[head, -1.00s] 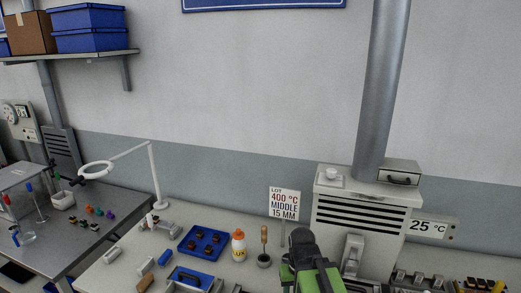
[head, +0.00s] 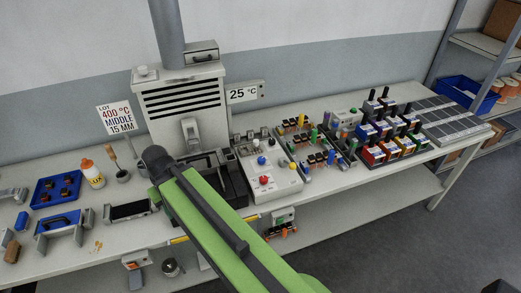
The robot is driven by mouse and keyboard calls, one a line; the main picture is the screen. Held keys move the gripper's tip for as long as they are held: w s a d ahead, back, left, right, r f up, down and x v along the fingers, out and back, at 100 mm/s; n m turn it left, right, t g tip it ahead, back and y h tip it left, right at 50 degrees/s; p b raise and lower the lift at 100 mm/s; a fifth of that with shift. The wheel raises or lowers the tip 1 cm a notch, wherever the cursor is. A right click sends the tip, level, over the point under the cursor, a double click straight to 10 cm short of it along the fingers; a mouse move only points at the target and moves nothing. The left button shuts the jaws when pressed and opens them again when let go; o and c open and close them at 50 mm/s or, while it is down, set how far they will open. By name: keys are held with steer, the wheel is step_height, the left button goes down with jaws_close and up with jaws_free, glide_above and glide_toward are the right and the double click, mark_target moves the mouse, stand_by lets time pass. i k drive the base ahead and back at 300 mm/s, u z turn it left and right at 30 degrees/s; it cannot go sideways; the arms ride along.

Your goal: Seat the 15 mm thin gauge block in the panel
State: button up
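I cannot pick out the 15 mm thin gauge block among the small parts on the bench. A grey box with coloured knobs (head: 277,182) stands right of my arm; I cannot tell whether it is the panel. A white sign (head: 117,119) reads "LOT 400 °C MIDDLE 15 MM". My green arm crosses the lower middle of the head view, in front of a dark open fixture below the vented cabinet (head: 182,103). My gripper does not show.
Left are a blue tray (head: 57,188) with dark parts, an orange-capped bottle (head: 92,174) and a blue-topped caddy (head: 58,224). Right are rows of coloured connectors, red and yellow bins and dark grey mats (head: 445,116). Floor at the right is clear.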

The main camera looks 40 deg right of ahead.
mark_target(282, 175)
steer(key=z, duration=1.65)
steer(key=k, duration=0.9)
steer(key=u, duration=0.35)
steer(key=i, duration=1)
steer(key=z, duration=0.05)
